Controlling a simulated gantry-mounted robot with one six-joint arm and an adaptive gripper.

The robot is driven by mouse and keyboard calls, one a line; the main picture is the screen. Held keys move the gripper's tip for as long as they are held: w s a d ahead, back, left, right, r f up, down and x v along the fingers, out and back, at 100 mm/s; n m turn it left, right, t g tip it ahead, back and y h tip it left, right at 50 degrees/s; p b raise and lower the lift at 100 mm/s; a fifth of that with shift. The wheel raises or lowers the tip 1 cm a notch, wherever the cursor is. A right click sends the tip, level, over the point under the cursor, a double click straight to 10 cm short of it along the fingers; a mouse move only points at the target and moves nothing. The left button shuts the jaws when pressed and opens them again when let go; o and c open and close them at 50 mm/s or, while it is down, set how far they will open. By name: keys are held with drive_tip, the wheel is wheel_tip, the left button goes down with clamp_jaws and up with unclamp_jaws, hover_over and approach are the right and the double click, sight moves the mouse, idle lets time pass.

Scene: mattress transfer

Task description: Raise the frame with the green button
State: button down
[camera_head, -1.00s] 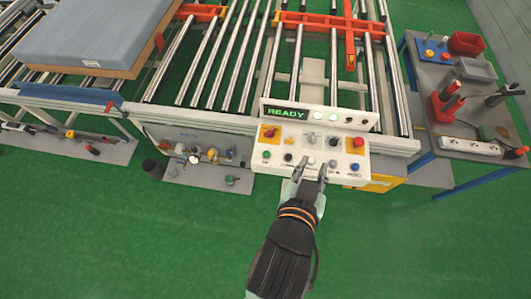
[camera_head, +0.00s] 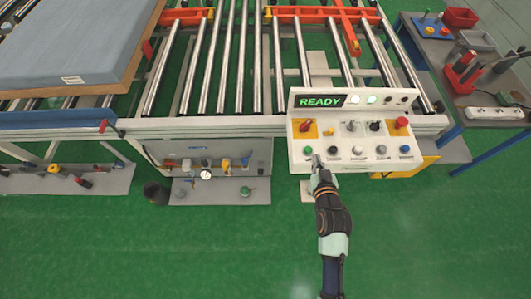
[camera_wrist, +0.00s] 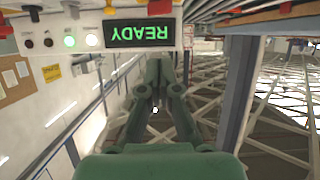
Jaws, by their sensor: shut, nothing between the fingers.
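The white control panel (camera_head: 300,166) stands at the front of the roller bed, its display (camera_head: 319,101) reading READY in green. The green button (camera_head: 308,151) is at the left end of its bottom row. My gripper (camera_head: 317,160) is shut and empty, with its tips at the panel's front edge just right of and below the green button. I cannot tell whether they touch it. In the wrist view the fingers (camera_wrist: 158,75) are together, and the panel (camera_wrist: 90,18) shows upside down at the top. Orange frame pieces (camera_head: 325,12) lie across the rollers.
A blue-grey mattress (camera_head: 75,50) lies at the upper left. Other buttons and a red knob (camera_head: 401,122) share the panel. A side table (camera_head: 490,75) with tools stands at the right. The green floor in front is clear.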

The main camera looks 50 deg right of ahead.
drive_tip(key=shift+f, duration=0.3)
drive_tip(key=shift+d, duration=0.1)
hover_over(308, 155)
wheel_tip(308, 155, down, 3)
drive_tip(key=shift+s+f+b, duration=0.1)
drive_tip(key=shift+f+b, duration=0.05)
drive_tip(key=shift+b, duration=0.3)
wheel_tip(308, 155, down, 4)
drive_tip(key=shift+r, duration=0.25)
drive_tip(key=shift+f+b, duration=0.3)
drive_tip(key=shift+f, duration=0.05)
